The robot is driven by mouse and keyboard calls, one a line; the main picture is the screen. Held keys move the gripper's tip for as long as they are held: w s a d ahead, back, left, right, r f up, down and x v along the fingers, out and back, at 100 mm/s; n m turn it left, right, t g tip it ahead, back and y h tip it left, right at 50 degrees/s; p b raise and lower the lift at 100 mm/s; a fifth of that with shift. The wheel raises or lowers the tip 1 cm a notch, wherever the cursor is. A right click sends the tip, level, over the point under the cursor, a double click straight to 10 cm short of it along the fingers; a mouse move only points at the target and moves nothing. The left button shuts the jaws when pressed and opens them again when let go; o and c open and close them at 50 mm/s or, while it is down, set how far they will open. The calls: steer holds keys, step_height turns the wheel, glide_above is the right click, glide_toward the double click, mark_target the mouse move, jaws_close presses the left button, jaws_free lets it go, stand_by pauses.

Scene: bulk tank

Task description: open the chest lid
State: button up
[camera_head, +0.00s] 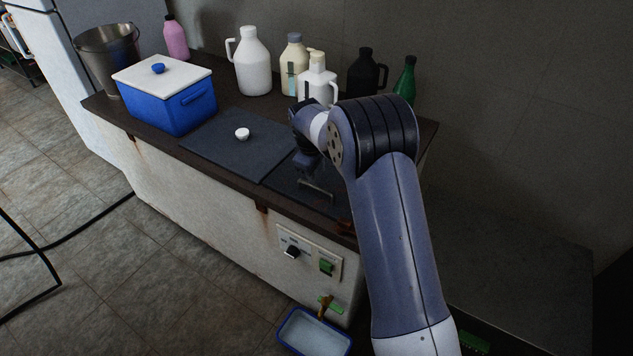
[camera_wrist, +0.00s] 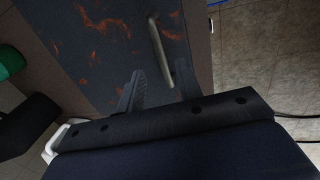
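The long pale chest (camera_head: 190,200) has a dark brown top with two dark grey panels. The right panel (camera_head: 285,185), the lid with a metal bar handle (camera_head: 316,190), lies flat and shut. In the wrist view this lid (camera_wrist: 110,45) shows orange rust-like marks, and its handle (camera_wrist: 160,50) runs lengthwise. My gripper (camera_wrist: 160,90) is open and empty above the lid. The handle's near end shows between the two fingers, close to the right one; I cannot tell whether they touch. In the head view my arm partly hides the gripper and the lid's right side.
The left panel (camera_head: 225,147) carries a small white cup (camera_head: 242,133). A blue cooler (camera_head: 172,105) with a white lid stands left of it. White jugs (camera_head: 252,65), bottles and a green bottle (camera_head: 406,82) line the back. A blue tray (camera_head: 314,335) is on the floor.

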mark_target(318, 189)
steer(key=f, duration=0.4)
steer(key=w+f, duration=0.1)
steer(key=f, duration=0.1)
steer(key=shift+d+p, duration=0.3)
steer(key=shift+d, duration=0.05)
steer(key=shift+c, duration=0.2)
jaws_close()
